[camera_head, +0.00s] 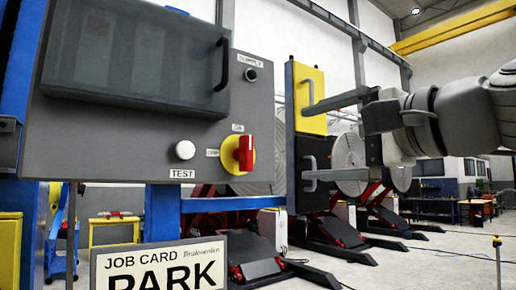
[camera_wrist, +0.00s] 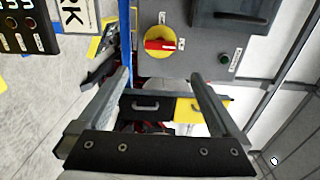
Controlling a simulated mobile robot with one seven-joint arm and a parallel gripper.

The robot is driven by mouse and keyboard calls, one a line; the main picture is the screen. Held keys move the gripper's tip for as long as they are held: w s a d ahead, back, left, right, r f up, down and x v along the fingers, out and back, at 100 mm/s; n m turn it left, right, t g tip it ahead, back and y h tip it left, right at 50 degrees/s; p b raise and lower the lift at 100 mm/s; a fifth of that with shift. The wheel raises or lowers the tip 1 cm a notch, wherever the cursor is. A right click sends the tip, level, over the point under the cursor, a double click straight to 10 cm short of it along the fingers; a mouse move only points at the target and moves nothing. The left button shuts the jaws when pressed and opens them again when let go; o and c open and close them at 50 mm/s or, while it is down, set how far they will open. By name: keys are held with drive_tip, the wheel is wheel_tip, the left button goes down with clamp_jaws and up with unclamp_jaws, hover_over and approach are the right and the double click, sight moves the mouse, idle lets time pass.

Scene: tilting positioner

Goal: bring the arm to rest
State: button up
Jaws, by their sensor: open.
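My gripper (camera_head: 306,145) reaches in from the right in the head view, its two fingers apart and pointing left. Nothing is between the fingers. It also shows in the wrist view (camera_wrist: 160,78), with open space between the fingertips. The job card (camera_head: 158,266) at the lower middle of the head view reads "PARK"; its lower part is cut off. The grey control panel (camera_head: 120,135) stands left of my gripper, apart from it. The panel carries a red switch handle (camera_head: 246,153) on a yellow plate, upright, and a white TEST button (camera_head: 185,150).
A yellow box (camera_head: 311,84) and a black box below it, both with handles, stand behind my fingers; contact cannot be told. Round-plate positioners (camera_head: 349,160) stand further back. A dark-lidded window (camera_head: 135,55) is on the panel. Open floor (camera_head: 440,262) lies at the lower right.

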drive_tip(key=shift+s+d, duration=0.25)
drive_tip(key=shift+s, duration=0.05)
wheel_tip(320, 180, down, 24)
drive_tip(key=s+n+g+h, duration=0.1)
drive_tip(key=n+g+h, duration=0.4)
drive_tip(key=s+d+f+n+g+h, duration=0.2)
drive_tip(key=s+f+n, duration=0.1)
drive_tip(key=f, duration=0.7)
drive_tip(key=s+d+f+n+g+h, duration=0.2)
drive_tip(key=s+f, duration=0.3)
drive_tip(key=f, duration=0.5)
drive_tip(key=shift+s+f+n+h, duration=0.15)
drive_tip(key=shift+s+n+h, duration=0.1)
drive_tip(key=shift+n+h, duration=0.35)
drive_tip(key=shift+c, duration=0.2)
